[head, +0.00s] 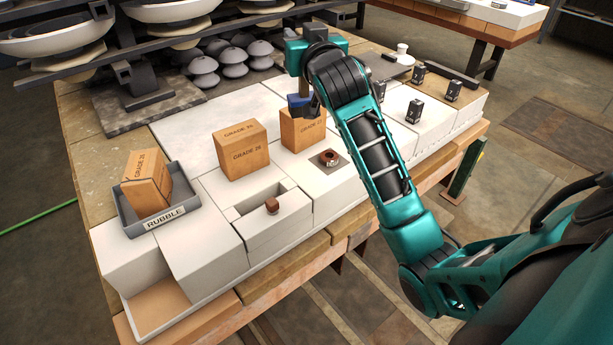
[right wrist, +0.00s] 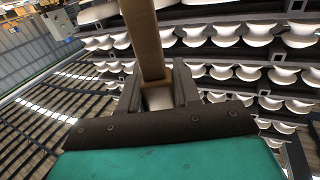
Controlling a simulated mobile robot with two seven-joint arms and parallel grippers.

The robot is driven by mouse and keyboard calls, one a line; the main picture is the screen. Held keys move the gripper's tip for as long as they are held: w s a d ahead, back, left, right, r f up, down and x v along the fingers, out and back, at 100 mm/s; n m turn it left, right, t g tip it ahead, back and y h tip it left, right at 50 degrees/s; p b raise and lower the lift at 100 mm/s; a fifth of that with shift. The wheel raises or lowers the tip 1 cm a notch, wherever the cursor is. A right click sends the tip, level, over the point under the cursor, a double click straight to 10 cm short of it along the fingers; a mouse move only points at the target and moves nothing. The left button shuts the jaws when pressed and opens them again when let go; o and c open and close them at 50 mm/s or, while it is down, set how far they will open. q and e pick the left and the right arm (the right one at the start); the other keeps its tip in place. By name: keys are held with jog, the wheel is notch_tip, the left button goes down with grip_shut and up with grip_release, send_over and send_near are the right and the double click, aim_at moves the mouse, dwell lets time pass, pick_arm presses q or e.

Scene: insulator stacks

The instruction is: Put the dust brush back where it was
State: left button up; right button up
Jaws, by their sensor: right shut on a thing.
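My right gripper (head: 303,78) is above the back of the workbench, partly hidden by my own wrist. In the right wrist view its fingers (right wrist: 158,92) are shut on a long brown handle (right wrist: 145,40), which I take for that of the dust brush. In the head view a blue piece (head: 298,101), seemingly the brush's head, hangs below the gripper, in front of the top of a "GRADE" box (head: 302,132). I cannot tell whether they touch. My left gripper is not in view.
A grey RUBBLE tray (head: 133,222) holds a tilted orange box (head: 146,182). Another GRADE box (head: 240,150) stands upright on the white blocks. A reddish-brown ring (head: 329,158) lies right of it. Several small black items (head: 414,111) stand at the right. Grey insulator discs (head: 232,71) are stacked behind.

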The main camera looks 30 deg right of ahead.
notch_tip(320, 180, down, 19)
jog(key=b, duration=0.5)
jog(key=shift+w+d, duration=0.25)
jog(key=shift+d, duration=0.2)
jog(key=shift+r, duration=0.2)
jog(key=shift+f, duration=0.15)
jog(key=o, duration=1)
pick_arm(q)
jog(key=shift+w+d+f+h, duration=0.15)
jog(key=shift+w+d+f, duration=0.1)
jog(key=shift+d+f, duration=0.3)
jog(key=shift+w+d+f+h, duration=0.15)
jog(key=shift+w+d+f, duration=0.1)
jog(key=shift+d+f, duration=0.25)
pick_arm(e)
jog(key=shift+o, duration=0.2)
